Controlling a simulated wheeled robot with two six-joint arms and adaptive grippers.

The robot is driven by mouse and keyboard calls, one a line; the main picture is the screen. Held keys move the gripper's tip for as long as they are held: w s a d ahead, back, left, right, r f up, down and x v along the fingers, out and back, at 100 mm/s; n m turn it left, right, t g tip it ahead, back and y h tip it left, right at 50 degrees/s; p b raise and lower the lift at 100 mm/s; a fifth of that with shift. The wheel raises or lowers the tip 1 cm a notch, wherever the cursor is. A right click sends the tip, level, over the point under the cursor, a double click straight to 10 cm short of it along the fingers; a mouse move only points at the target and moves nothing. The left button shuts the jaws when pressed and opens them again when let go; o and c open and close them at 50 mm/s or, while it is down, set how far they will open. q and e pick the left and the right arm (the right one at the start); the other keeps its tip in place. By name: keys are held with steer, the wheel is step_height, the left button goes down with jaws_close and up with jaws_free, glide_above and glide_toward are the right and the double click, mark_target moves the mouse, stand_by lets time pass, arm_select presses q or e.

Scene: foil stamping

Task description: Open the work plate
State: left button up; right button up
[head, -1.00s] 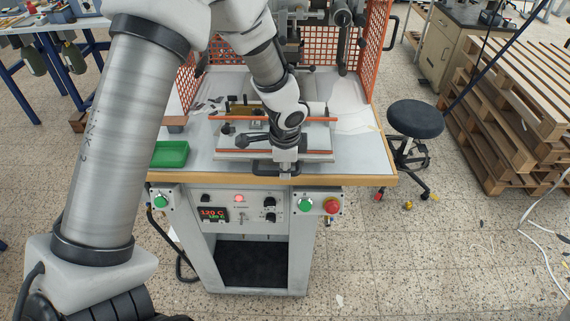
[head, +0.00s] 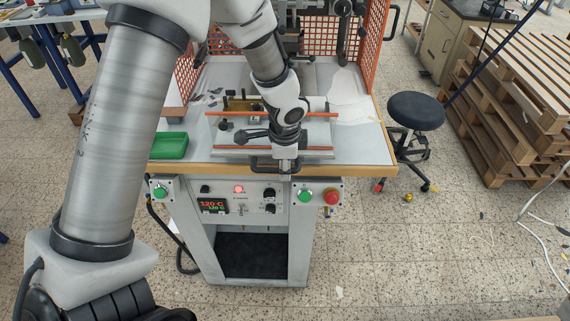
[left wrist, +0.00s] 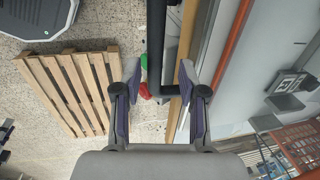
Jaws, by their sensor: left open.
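The work plate (head: 222,141) is a light grey slab with orange rails on the press table. A dark bar handle (head: 262,166) sits at its front edge. My left gripper (head: 286,166) is at the right part of that handle, pointing down. In the left wrist view, its two fingers (left wrist: 158,78) are spread apart. The black handle (left wrist: 157,40) runs between or just beyond the fingertips; contact cannot be told. The plate and its orange rail (left wrist: 229,45) lie to the right there. My right gripper is not in view.
A green tray (head: 169,146) lies on the table, left of the plate. Orange mesh guards (head: 376,45) flank the press. Below the table edge is a control panel with green and red buttons (head: 331,197). A stool (head: 416,110) and wooden pallets (head: 510,100) stand at right.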

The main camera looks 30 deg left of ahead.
arm_select(q)
step_height(320, 180, up, 12)
steer(key=s+d, duration=0.1)
steer(key=shift+s+f, duration=0.2)
steer(key=shift+s, duration=0.15)
steer(key=shift+d+f, duration=0.1)
